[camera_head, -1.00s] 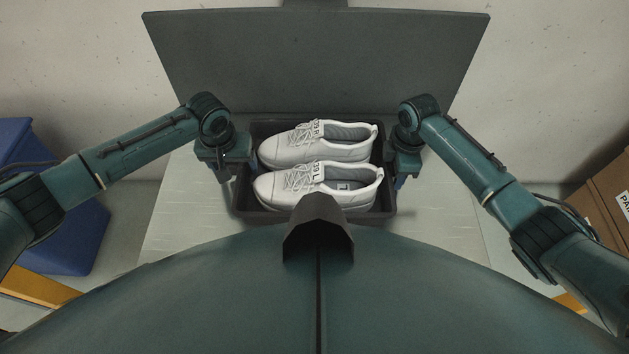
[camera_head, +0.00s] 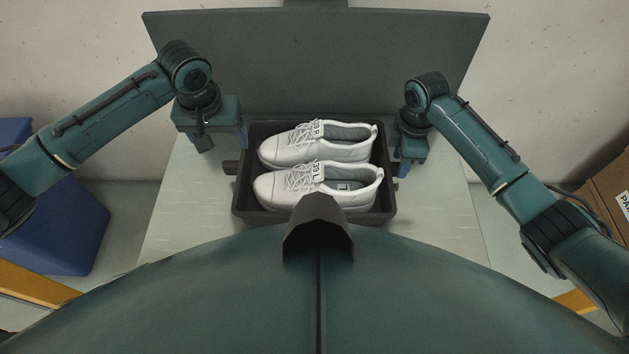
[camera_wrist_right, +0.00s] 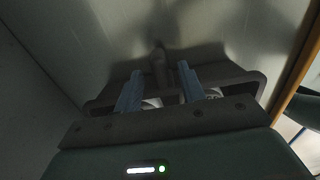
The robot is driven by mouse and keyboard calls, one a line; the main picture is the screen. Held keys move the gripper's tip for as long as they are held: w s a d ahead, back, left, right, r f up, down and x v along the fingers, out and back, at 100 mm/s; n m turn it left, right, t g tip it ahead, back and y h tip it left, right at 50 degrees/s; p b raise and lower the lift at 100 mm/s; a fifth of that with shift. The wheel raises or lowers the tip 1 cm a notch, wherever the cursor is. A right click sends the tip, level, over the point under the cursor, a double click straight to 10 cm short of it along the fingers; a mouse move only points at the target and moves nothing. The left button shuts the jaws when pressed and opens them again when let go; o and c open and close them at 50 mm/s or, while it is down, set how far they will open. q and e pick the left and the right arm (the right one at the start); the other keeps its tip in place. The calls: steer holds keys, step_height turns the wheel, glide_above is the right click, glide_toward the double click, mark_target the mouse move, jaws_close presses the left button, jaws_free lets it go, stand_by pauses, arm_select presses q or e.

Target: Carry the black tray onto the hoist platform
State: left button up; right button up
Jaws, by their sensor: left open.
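The black tray (camera_head: 240,205) sits on a pale flat platform (camera_head: 180,215) and holds two white shoes. Its left handle (camera_head: 230,168) is bare. My left gripper (camera_head: 212,142) is open and empty, above and to the left of that handle, apart from the tray. My right gripper (camera_head: 407,167) is beside the tray's right end. In the right wrist view its two blue fingers (camera_wrist_right: 160,88) are spread apart, with the tray's handle (camera_wrist_right: 158,65) showing between and beyond them, not clamped. The tray's near edge is partly hidden behind my own body.
A dark upright panel (camera_head: 315,60) stands behind the platform. A blue bin (camera_head: 65,230) is at the left, and a cardboard box (camera_head: 605,200) is at the right. Bare platform surface lies on both sides of the tray.

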step_height(320, 180, up, 7)
stand_by(0.3)
stand_by(0.5)
